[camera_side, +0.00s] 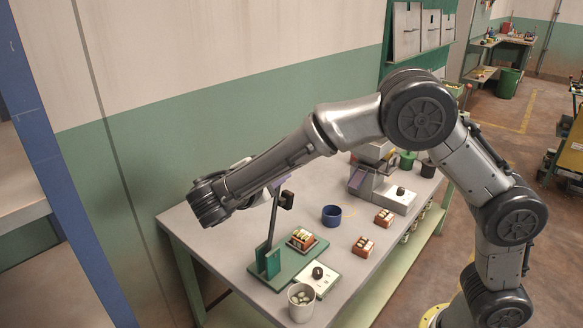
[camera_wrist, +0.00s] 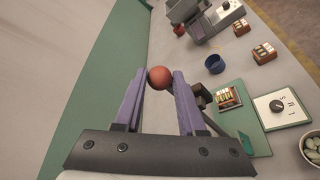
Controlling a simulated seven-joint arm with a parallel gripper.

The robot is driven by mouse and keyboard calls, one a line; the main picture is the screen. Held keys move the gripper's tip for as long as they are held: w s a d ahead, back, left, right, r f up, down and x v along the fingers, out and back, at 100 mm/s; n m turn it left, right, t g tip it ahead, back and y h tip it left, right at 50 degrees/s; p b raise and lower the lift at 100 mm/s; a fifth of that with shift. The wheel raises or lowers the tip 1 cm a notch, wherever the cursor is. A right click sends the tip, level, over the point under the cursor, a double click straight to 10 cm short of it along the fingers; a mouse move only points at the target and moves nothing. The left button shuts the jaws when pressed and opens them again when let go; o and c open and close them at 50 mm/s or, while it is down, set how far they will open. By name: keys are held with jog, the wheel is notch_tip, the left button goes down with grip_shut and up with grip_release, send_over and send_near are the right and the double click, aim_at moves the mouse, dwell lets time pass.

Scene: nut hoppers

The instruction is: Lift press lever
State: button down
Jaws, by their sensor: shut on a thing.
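The press stands on a green base plate (camera_side: 292,262) near the front left of the table. Its dark lever (camera_side: 271,222) rises steeply, close to upright, from a green bracket (camera_side: 268,262). A dark block (camera_side: 287,200) juts from the lever's upper part. In the wrist view, my gripper (camera_wrist: 160,78) has its two purple fingers shut on a red ball knob (camera_wrist: 159,77). The lever (camera_wrist: 214,123) runs down beside the right finger, partly hidden by it. In the side view my arm hides the knob, and only a bit of my gripper (camera_side: 278,186) shows near the lever's top.
A tray of small pieces (camera_side: 302,239) sits on the press base. A white dial box (camera_side: 318,277) and a cup of pale green pieces (camera_side: 301,302) stand in front. A blue cup (camera_side: 331,215), two brown boxes and a grey machine (camera_side: 371,176) stand further right.

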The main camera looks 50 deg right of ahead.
jog(key=shift+a+f, duration=0.35)
jog(key=shift+a, duration=0.55)
jog(key=shift+a+f, duration=0.3)
jog(key=shift+a, duration=0.6)
jog(key=c, duration=0.5)
grip_release()
jog(key=shift+w, duration=0.1)
jog(key=shift+c, duration=0.2)
jog(key=shift+r, duration=0.1)
jog(key=shift+r, duration=0.15)
jog(key=v, duration=1.3)
jog(key=shift+a+r, duration=0.2)
jog(key=shift+a, duration=0.05)
